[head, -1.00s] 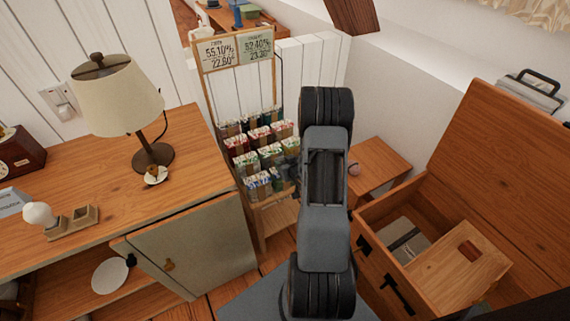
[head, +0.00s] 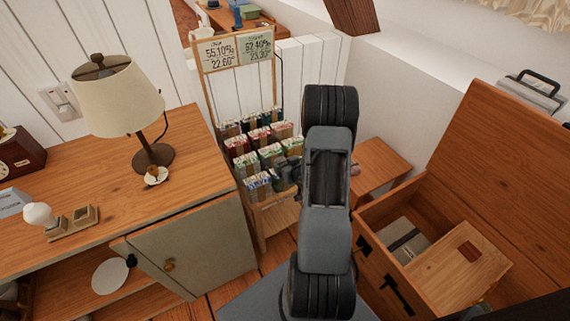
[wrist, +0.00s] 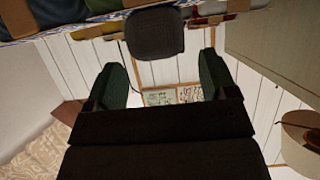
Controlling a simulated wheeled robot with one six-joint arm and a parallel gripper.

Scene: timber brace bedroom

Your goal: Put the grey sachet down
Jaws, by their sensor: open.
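My gripper (head: 290,172) is at the right side of the sachet rack (head: 207,100) in the head view, mostly behind my own arm. In the wrist view my gripper (wrist: 163,78) has its two dark green fingers well apart. A dark grey rounded piece (wrist: 157,34) shows beyond and between the fingertips, in front of the rack's shelf edge. I cannot tell whether it is the grey sachet or part of my gripper. Several banded sachets (head: 258,185) stand in rows on the rack. I cannot pick out the grey sachet for certain in the head view.
A wooden cabinet (head: 100,190) with a lamp (head: 118,95) stands at left. An open wooden chest (head: 365,212) at right holds a grey flat item (head: 402,238). A small wooden table (head: 375,165) stands behind my arm. Little floor shows.

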